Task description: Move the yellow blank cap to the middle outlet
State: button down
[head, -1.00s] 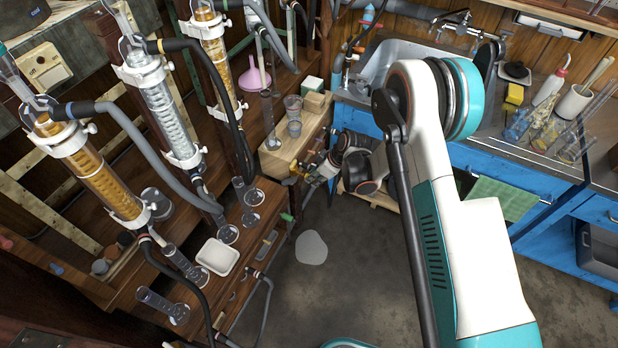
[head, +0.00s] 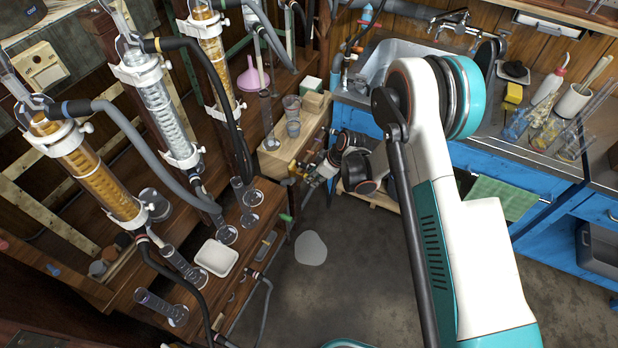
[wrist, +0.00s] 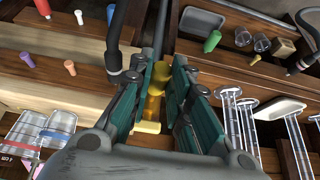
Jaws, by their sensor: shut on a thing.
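In the wrist view my gripper (wrist: 160,72) has its two teal fingers closed around a yellow blank cap (wrist: 154,102), which shows in the narrow gap between them. The fingers hide much of its sides. In the head view my gripper (head: 318,168) is small, beside the wooden bench at the middle of the picture. I cannot tell which opening is the middle outlet; my fingers and the dark hoses cover part of that area.
Several loose coloured caps, one of them orange (wrist: 70,68), stand on the wooden shelf at left. A dark hose end (wrist: 115,65) is close to my left finger. A white tray (head: 216,257) and glass cylinders stand on the low bench. Glass columns with hoses rise at left.

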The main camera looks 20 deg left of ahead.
jog(key=shift+a, duration=0.1)
jog(key=shift+w+a+b, duration=0.1)
jog(key=shift+a+b, duration=0.2)
jog(key=shift+a, duration=0.35)
jog(key=shift+a, duration=0.25)
dwell(0.8)
jog(key=c, duration=1.4)
grip_release()
jog(key=shift+r, duration=0.1)
